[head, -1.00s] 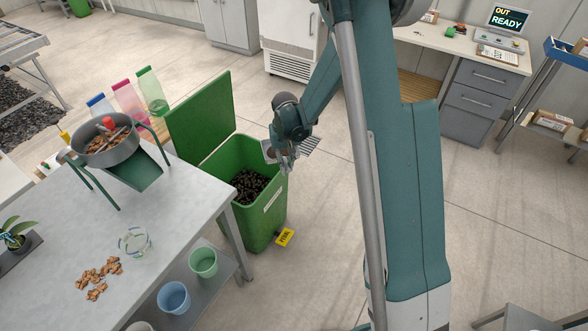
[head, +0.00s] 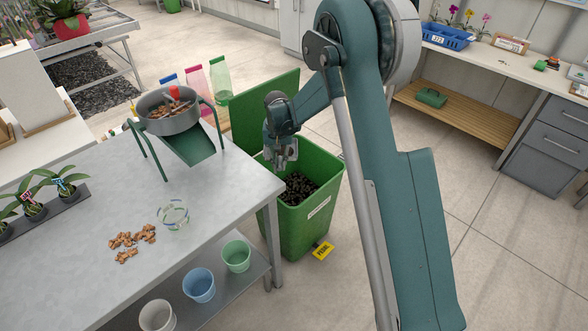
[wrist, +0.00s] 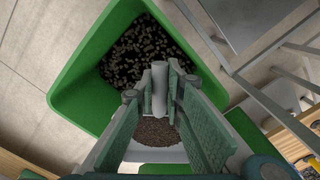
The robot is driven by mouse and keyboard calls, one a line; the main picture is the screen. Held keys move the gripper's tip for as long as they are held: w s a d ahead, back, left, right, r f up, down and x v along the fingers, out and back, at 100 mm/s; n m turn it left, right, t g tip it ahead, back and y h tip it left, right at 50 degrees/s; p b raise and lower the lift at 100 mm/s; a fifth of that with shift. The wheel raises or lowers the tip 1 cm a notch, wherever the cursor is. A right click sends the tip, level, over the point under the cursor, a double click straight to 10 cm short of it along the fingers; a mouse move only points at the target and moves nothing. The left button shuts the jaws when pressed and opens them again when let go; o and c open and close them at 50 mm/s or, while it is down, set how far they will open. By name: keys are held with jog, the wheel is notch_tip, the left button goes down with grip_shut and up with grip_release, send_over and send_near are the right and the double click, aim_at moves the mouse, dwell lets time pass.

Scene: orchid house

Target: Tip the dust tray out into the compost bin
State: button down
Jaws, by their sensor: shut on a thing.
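The compost bin (head: 312,218) is green with its lid up and stands beyond the table's right end; dark compost (head: 299,188) lies inside. My gripper (head: 284,162) is over the bin's opening. In the wrist view its fingers (wrist: 163,100) are shut on the grey handle of the dust tray (wrist: 159,88). Brown dust (wrist: 155,131) lies in the tray, between and below the fingers. The tray is mostly hidden in the head view, so I cannot tell its tilt. The compost also shows in the wrist view (wrist: 148,52).
A steel table (head: 95,265) stands left of the bin, with a grey sieve (head: 168,118) on a green stand, bark pieces (head: 131,240) and a clear bowl (head: 173,214) on it. Pots stand on its lower shelf. A yellow tag (head: 323,251) is at the bin's foot.

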jog(key=shift+w+a+f, duration=0.1)
jog(key=shift+a, duration=0.45)
jog(key=shift+d, duration=0.2)
jog(key=shift+d+y, duration=0.3)
jog(key=shift+y, duration=0.9)
jog(key=y, duration=0.2)
jog(key=d+y+b, duration=0.1)
jog(key=y, duration=0.1)
jog(key=shift+r, duration=0.2)
jog(key=shift+d+r+y+b, duration=0.15)
jog(key=shift+d+y+b, duration=0.5)
jog(key=shift+y, duration=0.85)
jog(key=shift+d+r+y+b, duration=0.15)
jog(key=shift+d+y+b, duration=0.15)
jog(key=shift+d+y, duration=0.9)
jog(key=shift+d+r+y+b, duration=0.15)
jog(key=shift+d+y+b, duration=0.35)
jog(key=shift+y, duration=1.3)
jog(key=shift+r, duration=0.15)
